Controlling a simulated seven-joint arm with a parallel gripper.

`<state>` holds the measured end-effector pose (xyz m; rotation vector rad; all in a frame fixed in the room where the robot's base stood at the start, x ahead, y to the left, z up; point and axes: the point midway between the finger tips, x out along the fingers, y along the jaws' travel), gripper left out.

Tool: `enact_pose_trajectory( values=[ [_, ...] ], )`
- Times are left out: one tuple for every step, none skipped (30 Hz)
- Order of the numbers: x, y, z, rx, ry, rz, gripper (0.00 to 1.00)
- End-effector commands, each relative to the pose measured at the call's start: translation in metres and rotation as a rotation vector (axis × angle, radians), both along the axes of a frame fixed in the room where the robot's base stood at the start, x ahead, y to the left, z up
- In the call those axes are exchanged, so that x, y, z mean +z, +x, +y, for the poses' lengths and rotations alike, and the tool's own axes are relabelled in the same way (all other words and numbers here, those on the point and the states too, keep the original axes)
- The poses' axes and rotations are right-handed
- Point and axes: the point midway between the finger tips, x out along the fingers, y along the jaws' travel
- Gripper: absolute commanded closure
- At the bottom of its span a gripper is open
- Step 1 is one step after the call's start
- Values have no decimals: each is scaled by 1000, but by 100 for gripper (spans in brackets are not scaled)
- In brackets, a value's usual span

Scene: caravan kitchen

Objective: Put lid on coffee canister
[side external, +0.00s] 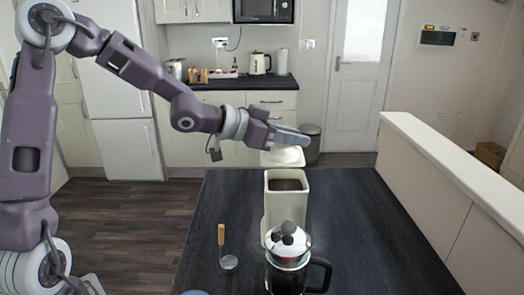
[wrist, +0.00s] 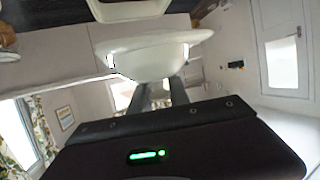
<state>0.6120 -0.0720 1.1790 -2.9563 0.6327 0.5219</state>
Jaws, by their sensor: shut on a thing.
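The coffee canister (side external: 277,210) is a tall, cream, square container standing upright on the dark table, open at the top with dark brown coffee inside. My gripper (side external: 296,137) is above the canister's far side. It is shut on the cream lid (side external: 283,158), which hangs just above and behind the canister's far rim in the side view. In the wrist view, the lid (wrist: 150,55) is at the tips of my gripper's fingers (wrist: 162,92). The fingers' contact with it is partly hidden. A cream rim (wrist: 128,11) at the top edge looks like the canister.
A French press (side external: 289,262) with a black handle stands close in front of the canister. A scoop (side external: 227,260) with a wooden handle lies to its left. The table (side external: 365,225) is clear to the right, up to a low white-topped partition (side external: 440,175).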

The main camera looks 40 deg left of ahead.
Motion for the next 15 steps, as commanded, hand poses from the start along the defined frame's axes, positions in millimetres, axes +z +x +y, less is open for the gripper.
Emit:
enact_pose_trajectory(
  values=[
    [5, 4, -6, 8, 1, -3, 100],
    [6, 5, -8, 14, 2, -2, 100],
    [7, 7, -9, 21, 1, -1, 100],
    [7, 7, -10, 23, 1, 1, 100],
    [6, 8, -10, 26, 0, 1, 100],
    [3, 8, -11, 26, -1, 3, 100],
    [1, 8, -11, 25, -3, 3, 100],
    [-3, 8, -11, 26, -2, 4, 100],
    [-9, 8, -11, 24, -3, 5, 100],
    [-14, 8, -11, 25, -3, 6, 100],
    [-17, 8, -11, 26, -2, 4, 100],
    [-23, 8, -10, 27, 0, 4, 100],
    [-27, 8, -10, 27, -1, 5, 100],
    [-30, 8, -10, 26, -2, 3, 100],
    [-35, 8, -10, 26, -3, 4, 100]
  ],
)
